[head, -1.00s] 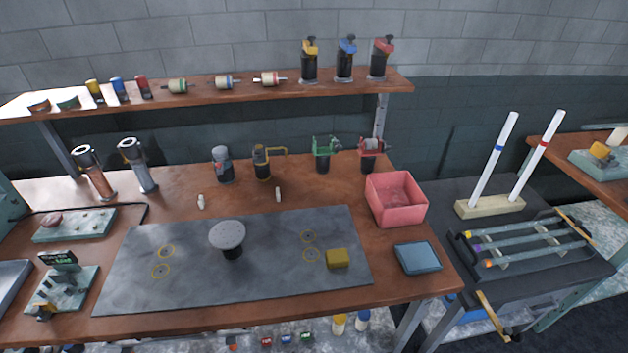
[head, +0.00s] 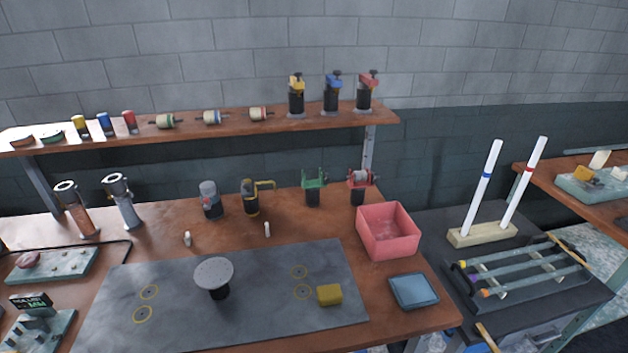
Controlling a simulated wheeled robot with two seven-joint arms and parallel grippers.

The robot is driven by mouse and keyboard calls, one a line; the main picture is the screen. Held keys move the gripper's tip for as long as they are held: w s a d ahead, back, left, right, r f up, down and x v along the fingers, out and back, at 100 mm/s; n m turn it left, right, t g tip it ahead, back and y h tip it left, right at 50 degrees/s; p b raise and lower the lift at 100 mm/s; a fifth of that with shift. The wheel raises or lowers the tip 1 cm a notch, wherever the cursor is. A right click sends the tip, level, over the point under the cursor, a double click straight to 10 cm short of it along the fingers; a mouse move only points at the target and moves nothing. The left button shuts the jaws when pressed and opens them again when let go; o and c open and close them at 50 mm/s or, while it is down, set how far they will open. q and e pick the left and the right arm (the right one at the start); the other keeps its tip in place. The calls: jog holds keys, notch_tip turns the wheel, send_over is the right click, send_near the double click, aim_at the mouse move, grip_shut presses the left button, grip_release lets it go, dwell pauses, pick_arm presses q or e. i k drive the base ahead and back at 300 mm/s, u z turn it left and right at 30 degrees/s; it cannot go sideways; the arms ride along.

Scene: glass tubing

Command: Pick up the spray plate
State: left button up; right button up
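A grey round plate (head: 213,272) on a short black stem stands upright on the dark mat, left of the mat's middle. It is the only plate-like disc I see there, but I cannot be sure it is the spray plate. Its top is bare and nothing touches it. The dark grey mat (head: 255,325) lies on the brown wooden bench. Neither of my grippers is in view.
A yellow block (head: 329,295) sits on the mat's right part. A pink bin (head: 388,232) and a blue tray (head: 413,291) stand right of the mat. Several torches and tools line the bench's back below a shelf (head: 200,128). The mat around the plate is mostly clear.

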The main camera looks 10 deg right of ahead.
aim_at(213, 275)
jog(key=u, duration=2.25)
jog(key=k, duration=1.15)
jog(key=z, duration=2.15)
